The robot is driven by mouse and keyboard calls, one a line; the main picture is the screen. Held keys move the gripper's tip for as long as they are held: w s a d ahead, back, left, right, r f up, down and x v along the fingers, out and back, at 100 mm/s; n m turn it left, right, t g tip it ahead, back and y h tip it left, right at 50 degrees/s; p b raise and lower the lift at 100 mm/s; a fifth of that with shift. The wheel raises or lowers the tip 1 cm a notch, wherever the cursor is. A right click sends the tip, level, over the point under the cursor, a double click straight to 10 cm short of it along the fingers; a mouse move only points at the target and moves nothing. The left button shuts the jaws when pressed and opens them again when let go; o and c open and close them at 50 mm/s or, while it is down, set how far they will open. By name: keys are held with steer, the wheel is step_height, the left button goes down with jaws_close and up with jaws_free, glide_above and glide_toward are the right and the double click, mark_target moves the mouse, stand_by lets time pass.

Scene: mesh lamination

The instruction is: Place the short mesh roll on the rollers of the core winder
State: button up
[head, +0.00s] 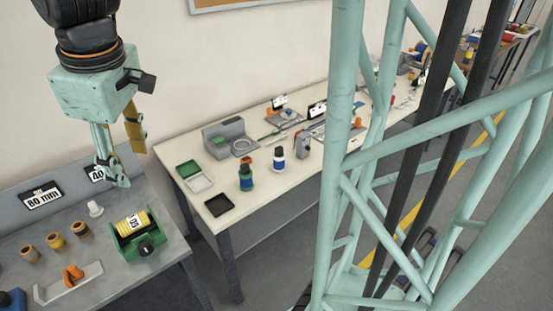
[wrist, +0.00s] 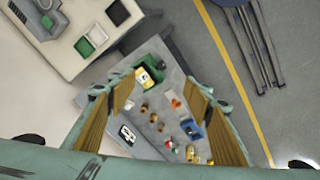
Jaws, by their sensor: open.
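A yellow roll with a white number label (head: 132,222) lies on a green device with a dark knob (head: 146,249), on the grey bench at lower left. The green device looks like the core winder; its rollers are hidden. The roll also shows in the wrist view (wrist: 144,77). Three short brown cylinders (head: 56,242) stand left of it; I cannot tell which piece is the short mesh roll. My gripper (head: 128,166) is open and empty, hanging above the bench's back part. In the wrist view its fingers (wrist: 158,82) are spread wide with the bench far below between them.
Signs, one reading 80 mm (head: 41,196), stand at the grey bench's back. A white stepped piece (head: 95,209) and a grey bracket with an orange knob (head: 72,275) are nearby. A cream table (head: 270,185) holds trays and bottles at right.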

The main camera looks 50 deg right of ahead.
steer(key=s+r+m, duration=0.3)
steer(key=s, duration=0.9)
steer(key=s+r+m+t, duration=0.1)
steer(key=s+r+m, duration=0.2)
steer(key=s, duration=1)
steer(key=shift+s+a+r+m, duration=0.2)
steer(key=shift+s+m, duration=0.1)
steer(key=shift+m, duration=0.1)
